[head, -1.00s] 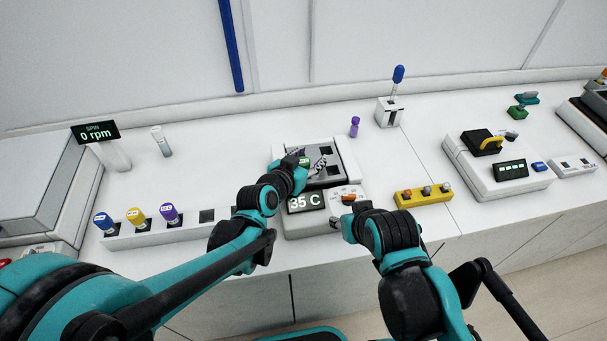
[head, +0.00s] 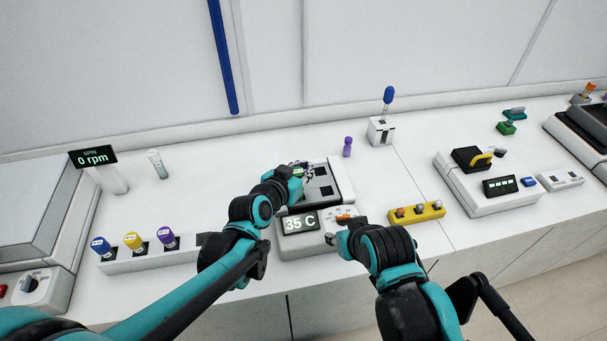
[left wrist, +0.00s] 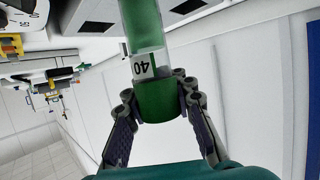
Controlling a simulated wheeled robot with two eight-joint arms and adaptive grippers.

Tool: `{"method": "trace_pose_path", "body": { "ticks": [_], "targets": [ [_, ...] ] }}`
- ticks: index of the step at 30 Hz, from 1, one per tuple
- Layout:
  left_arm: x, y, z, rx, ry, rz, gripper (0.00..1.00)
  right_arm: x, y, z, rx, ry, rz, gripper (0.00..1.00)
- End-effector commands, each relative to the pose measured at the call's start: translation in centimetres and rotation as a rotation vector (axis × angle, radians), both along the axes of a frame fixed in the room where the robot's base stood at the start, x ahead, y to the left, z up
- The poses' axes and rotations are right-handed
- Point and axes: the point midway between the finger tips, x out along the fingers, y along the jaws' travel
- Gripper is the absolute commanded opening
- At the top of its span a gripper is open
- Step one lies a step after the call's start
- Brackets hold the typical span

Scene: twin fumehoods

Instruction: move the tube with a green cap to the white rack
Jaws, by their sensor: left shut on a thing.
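The white rack (head: 135,264) is at the left front, holding blue-, yellow- and purple-capped tubes. My right gripper (head: 332,238) is by the heater's front; its fingers are too small to judge.
A clear tube (head: 158,165) stands behind the rack, near the spin display (head: 93,156). The bench between rack and back wall is largely clear.

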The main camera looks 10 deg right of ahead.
Motion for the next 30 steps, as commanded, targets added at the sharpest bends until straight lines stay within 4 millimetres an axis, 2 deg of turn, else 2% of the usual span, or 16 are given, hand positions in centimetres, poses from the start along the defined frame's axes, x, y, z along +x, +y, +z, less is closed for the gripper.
{"method": "trace_pose_path", "body": {
  "ticks": [1, 4, 15, 21, 30],
  "targets": [
    [0.0, 0.0, 1.6, 0.0, 0.0, 0.0, 0.0, 0.0, 0.0, 1.0, 0.0, 0.0, 0.0, 0.4],
    [0.0, 0.0, 3.5, 0.0, 0.0, 0.0, 0.0, 0.0, 0.0, 1.8, 0.0, 0.0, 0.0, 0.4],
    [0.0, 0.0, 7.5, 0.0, 0.0, 0.0, 0.0, 0.0, 0.0, 4.1, 0.0, 0.0, 0.0, 0.4],
    [0.0, 0.0, 8.7, 0.0, 0.0, 0.0, 0.0, 0.0, 0.0, 5.1, 0.0, 0.0, 0.0, 0.4],
    [0.0, 0.0, 8.6, 0.0, 0.0, 0.0, 0.0, 0.0, 0.0, 5.0, 0.0, 0.0, 0.0, 0.4]
  ]
}}
